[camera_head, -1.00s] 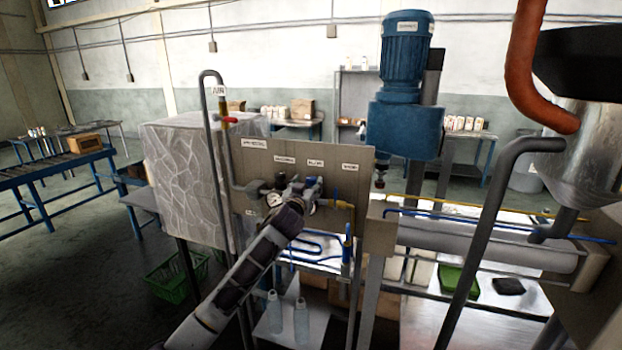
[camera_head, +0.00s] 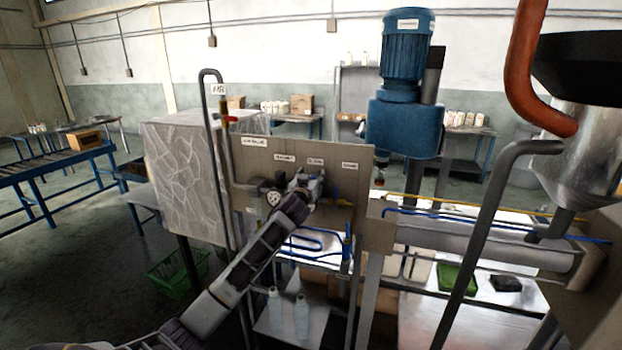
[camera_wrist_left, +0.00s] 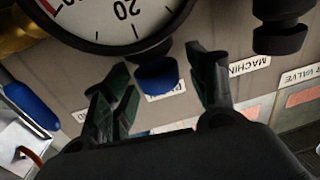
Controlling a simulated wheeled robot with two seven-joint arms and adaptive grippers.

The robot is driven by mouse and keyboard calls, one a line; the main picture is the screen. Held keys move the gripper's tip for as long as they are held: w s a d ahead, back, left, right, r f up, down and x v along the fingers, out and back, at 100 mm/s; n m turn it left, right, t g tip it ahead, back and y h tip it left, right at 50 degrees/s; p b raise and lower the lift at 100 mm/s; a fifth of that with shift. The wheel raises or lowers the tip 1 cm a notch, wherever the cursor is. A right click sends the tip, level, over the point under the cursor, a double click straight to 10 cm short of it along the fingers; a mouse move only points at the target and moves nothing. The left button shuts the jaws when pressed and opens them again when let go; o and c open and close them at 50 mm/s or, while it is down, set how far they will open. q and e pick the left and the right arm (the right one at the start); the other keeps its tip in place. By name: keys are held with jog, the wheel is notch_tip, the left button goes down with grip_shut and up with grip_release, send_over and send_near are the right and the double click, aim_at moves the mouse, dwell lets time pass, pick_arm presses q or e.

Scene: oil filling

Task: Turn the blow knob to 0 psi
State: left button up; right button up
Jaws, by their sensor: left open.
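In the left wrist view a blue knob (camera_wrist_left: 158,75) sits between the fingers of my left gripper (camera_wrist_left: 160,85). The fingers are open, one to each side, with gaps visible. The label behind this knob is mostly hidden. A round gauge (camera_wrist_left: 115,15) marked 20 is cut off at the top; its needle is out of view. In the head view my left gripper (camera_head: 312,187) is at the panel (camera_head: 345,205), under its third label from the left, and hides the knob there. My right gripper is not in view.
A dark knob (camera_wrist_left: 280,35) is right of the gripper in the wrist view, near the MACHINE label (camera_wrist_left: 249,66). A blue handle (camera_wrist_left: 32,106) is at the left. In the head view a grey pipe (camera_head: 215,150) rises left of the panel and a blue motor (camera_head: 406,85) stands right.

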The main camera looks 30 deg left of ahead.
pick_arm(q)
jog(key=c, duration=1)
jog(key=shift+n+g+y+b, duration=0.5)
jog(key=shift+n+y+b, duration=0.3)
jog(key=shift+y+b, duration=0.5)
jog(key=shift+c, duration=0.2)
jog(key=o, duration=1)
jog(key=shift+o, duration=0.2)
jog(key=shift+s+d, duration=0.1)
jog(key=shift+s, duration=0.05)
jog(key=v, duration=1.1)
jog(key=shift+s, duration=0.35)
